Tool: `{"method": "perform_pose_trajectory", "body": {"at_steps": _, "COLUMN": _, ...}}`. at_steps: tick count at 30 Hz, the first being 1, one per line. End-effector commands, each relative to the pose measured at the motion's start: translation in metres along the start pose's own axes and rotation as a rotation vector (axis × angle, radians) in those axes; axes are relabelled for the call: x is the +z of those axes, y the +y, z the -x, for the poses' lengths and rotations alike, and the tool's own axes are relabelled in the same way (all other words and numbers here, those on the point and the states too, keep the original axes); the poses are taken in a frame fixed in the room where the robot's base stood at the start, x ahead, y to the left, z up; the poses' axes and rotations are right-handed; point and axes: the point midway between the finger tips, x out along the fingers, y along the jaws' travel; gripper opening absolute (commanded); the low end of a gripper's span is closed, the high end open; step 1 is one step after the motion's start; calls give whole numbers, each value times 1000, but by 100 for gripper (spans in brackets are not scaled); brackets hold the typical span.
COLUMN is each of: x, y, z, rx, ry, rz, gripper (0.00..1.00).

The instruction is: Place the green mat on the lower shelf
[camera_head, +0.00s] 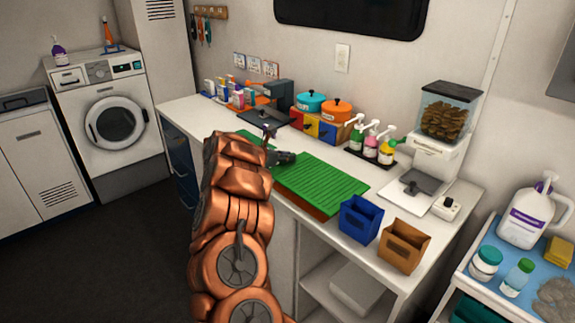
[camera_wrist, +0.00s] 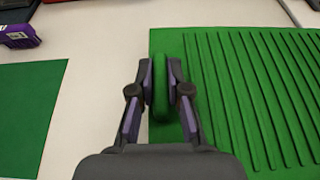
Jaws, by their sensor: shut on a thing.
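The green mat (camera_head: 325,184) is ridged and lies flat on the white counter near its front edge. Its ridges also fill the right side of the wrist view (camera_wrist: 265,90). My gripper (camera_head: 292,157) is at the mat's back left part. In the wrist view my gripper (camera_wrist: 160,88) is shut on a raised, rounded green piece along the mat's plain left border. A shelf space (camera_head: 318,270) opens under the counter and holds a pale box (camera_head: 357,288). The cart at the right also has a lower level, mostly cut off, so which one is the lower shelf is unclear.
A plain green sheet (camera_wrist: 28,110) lies left of the mat. A blue bin (camera_head: 360,220) and a brown bin (camera_head: 403,246) stand right of it. Pump bottles (camera_head: 370,143), pots and a treat dispenser (camera_head: 447,120) stand behind. The cart (camera_head: 478,285) holds bottles. The dark floor at left is clear.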

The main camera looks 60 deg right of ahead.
Motion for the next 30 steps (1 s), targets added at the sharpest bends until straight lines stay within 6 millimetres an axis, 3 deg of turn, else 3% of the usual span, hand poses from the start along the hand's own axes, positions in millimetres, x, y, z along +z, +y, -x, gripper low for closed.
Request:
{"method": "perform_pose_trajectory", "body": {"at_steps": 10, "x": -33, "y": -1, "z": -14, "rx": -3, "ry": -1, "rz": 3, "gripper": 0}}
{"method": "perform_pose_trajectory", "body": {"at_steps": 25, "x": -38, "y": 0, "z": -16, "rx": -1, "ry": 0, "rz": 0, "gripper": 0}}
{"method": "perform_pose_trajectory", "body": {"at_steps": 26, "x": -37, "y": 0, "z": -16, "rx": -1, "ry": 0, "rz": 0, "gripper": 19}}
{"method": "perform_pose_trajectory", "body": {"at_steps": 30, "x": -37, "y": 0, "z": -15, "rx": -1, "ry": 1, "rz": 0, "gripper": 34}}
